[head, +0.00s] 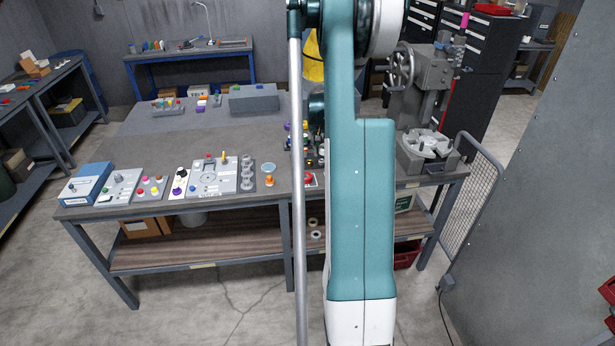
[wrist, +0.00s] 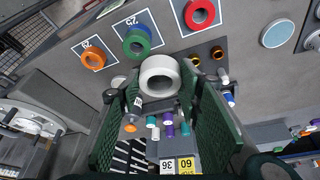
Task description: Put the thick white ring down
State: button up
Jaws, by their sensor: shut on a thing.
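The thick white ring (wrist: 159,75) shows in the wrist view between the tips of my gripper (wrist: 158,84). The gripper's two dark green fingers stand on either side of it and are shut on it. The ring's round hole faces the camera. I cannot tell whether its far side touches the grey surface behind it. In the head view my teal arm covers the gripper and the white ring.
In the wrist view a red ring (wrist: 200,13), a green ring (wrist: 137,41) and an orange ring (wrist: 93,58) sit on outlined dark squares. Small gold rings (wrist: 217,52) lie nearby. A grey machine (head: 428,110) stands at the workbench's right end.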

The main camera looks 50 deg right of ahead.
jog(key=w+a+f+n+t+b, duration=0.1)
jog(key=w+a+n, duration=0.4)
jog(key=a, duration=0.1)
jog(key=shift+w+t+y, duration=0.3)
jog(key=shift+t+y, duration=0.1)
jog(key=shift+a, duration=0.1)
notch_tip(320, 180, down, 6)
dwell(0.4)
jog(key=shift+f, duration=0.15)
jog(key=shift+f, duration=1.8)
jog(key=shift+f+b, duration=0.5)
